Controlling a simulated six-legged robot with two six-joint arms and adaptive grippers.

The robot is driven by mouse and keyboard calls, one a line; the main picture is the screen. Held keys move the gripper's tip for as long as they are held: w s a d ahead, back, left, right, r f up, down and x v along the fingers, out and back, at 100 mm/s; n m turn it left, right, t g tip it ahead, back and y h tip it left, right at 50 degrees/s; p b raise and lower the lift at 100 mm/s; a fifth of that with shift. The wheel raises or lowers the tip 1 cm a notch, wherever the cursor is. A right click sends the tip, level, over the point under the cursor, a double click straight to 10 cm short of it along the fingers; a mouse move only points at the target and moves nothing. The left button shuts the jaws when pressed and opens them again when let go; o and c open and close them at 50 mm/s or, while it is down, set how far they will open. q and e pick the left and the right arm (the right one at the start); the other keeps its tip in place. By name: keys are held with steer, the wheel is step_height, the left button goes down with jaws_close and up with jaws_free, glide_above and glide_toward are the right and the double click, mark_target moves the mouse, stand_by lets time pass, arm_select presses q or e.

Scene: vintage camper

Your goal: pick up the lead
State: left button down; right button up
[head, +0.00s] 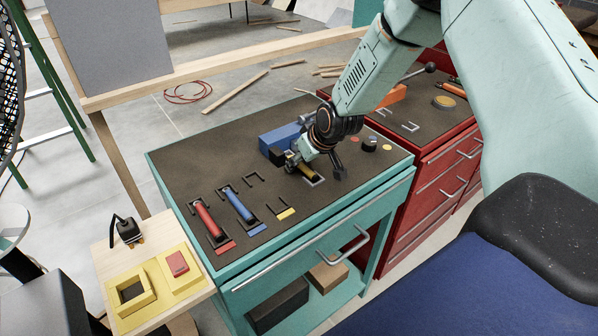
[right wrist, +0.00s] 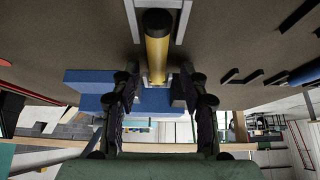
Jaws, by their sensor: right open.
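A yellow rod-shaped lead (head: 308,174) with a dark end lies in a grey bracket on the brown top of the teal cabinet. It also shows in the right wrist view (right wrist: 157,50), running lengthwise between the fingers. My right gripper (head: 316,171) is open around the yellow lead, its fingers on either side; I cannot tell whether they touch it. A red rod (head: 206,219) and a blue rod (head: 238,206) lie in similar brackets to the left. The right gripper partly hides the yellow lead in the head view. My left gripper is not in view.
A blue block (head: 279,139) stands just behind the right gripper. A black round knob (head: 370,144) is to its right. A red cabinet (head: 432,170) adjoins on the right.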

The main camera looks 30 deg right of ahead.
steer(key=shift+s+d, duration=0.1)
steer(key=shift+d, duration=0.15)
steer(key=shift+a, duration=0.2)
steer(key=c, duration=0.5)
steer(key=shift+d, duration=0.15)
jaws_close()
